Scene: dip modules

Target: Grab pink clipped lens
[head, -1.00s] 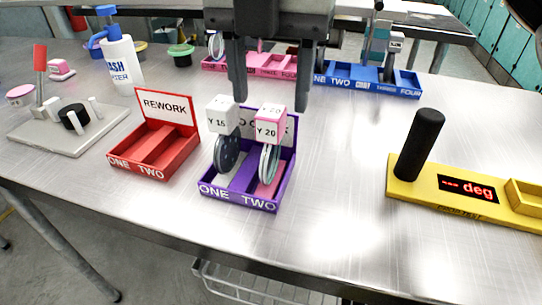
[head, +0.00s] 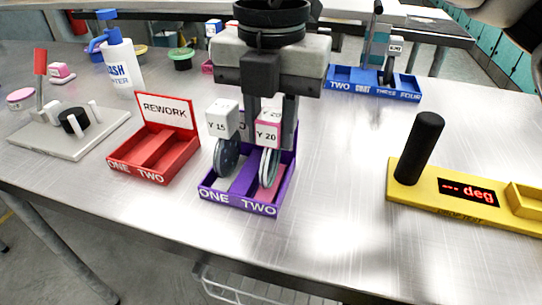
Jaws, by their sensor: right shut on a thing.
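The pink clipped lens (head: 268,134) has a pink and white block marked Y 20 on top and a round lens (head: 268,168) below. It stands upright in compartment TWO of the purple tray (head: 236,204). My right gripper (head: 270,125) comes down from above, just behind the block, and its fingers are shut on the pink clipped lens; the block hides part of the fingertips. A white-clipped lens marked Y 15 (head: 222,119) stands in compartment ONE, close to the left. My left gripper is not in view.
A red REWORK tray (head: 150,172) stands empty to the left. A yellow gauge with a black post (head: 420,150) is at the right. A blue tray (head: 350,85) stands behind. A wash bottle (head: 121,65) is at the back left. The table between purple tray and gauge is clear.

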